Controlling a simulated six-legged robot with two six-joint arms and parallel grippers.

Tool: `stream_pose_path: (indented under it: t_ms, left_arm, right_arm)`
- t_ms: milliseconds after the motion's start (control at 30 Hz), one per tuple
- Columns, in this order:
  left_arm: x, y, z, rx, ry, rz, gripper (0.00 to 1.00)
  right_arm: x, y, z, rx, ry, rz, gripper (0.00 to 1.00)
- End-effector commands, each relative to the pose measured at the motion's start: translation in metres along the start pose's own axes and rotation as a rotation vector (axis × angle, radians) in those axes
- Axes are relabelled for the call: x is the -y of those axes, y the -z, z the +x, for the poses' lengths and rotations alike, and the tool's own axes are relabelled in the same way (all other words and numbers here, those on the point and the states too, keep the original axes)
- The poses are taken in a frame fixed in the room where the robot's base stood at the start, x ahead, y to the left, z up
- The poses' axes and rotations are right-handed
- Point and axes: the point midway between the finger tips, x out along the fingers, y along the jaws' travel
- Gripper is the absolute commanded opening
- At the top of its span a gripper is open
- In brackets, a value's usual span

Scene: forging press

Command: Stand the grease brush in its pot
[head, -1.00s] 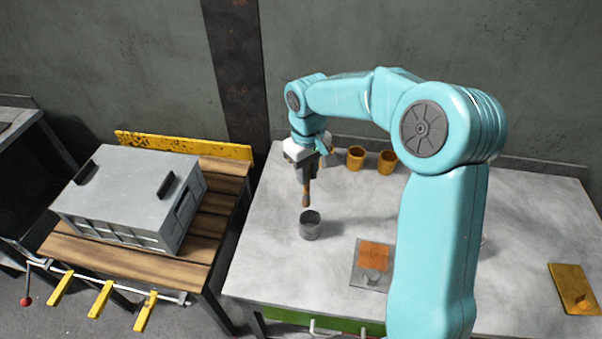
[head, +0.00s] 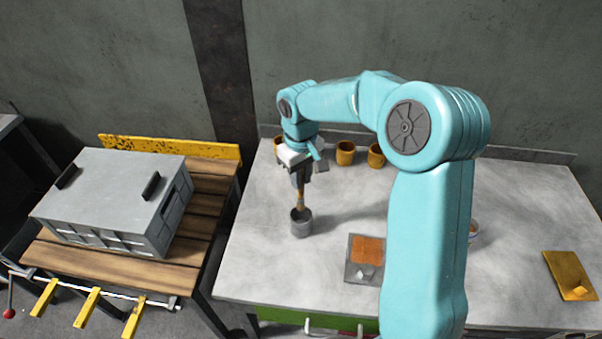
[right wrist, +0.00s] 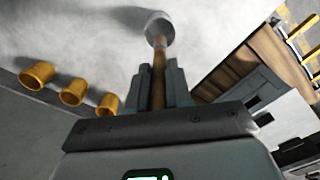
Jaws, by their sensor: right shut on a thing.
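The grease brush (head: 300,199) is a brown stick held nearly upright in my right gripper (head: 300,182). That gripper is shut on its upper part. The grey pot (head: 301,229) stands upright on the light worktable, right below the gripper. The brush's lower end is at the pot's mouth and seems to pass inside; its tip is hidden. In the right wrist view the brush (right wrist: 158,72) runs from between the fingers (right wrist: 160,85) to the pot (right wrist: 160,24). My left gripper is not in view.
Several ochre cups (head: 345,153) stand at the back of the worktable (head: 260,270). A grey plate with an orange patch (head: 367,251) lies right of the pot. A yellow plate (head: 569,275) lies far right. A grey box (head: 112,200) sits on a wooden bench at left.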

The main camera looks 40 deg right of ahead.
Motion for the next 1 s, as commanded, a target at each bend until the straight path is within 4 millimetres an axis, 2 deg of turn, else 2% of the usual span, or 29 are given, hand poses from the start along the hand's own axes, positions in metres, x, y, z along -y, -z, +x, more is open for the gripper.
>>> stream_pose_path:
  t_ms: [33, 700, 1000]
  left_arm:
    - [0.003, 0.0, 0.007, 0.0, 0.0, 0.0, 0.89]
    - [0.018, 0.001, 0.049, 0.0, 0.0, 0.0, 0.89]
    - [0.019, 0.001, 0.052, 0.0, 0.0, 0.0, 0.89]
  right_arm:
    - [0.0, 0.0, 0.009, 0.0, 0.0, 0.0, 0.0]
    - [0.0, 0.0, 0.066, 0.0, 0.0, 0.0, 0.0]
    - [0.0, 0.0, 0.071, 0.0, -0.001, 0.0, 0.0]
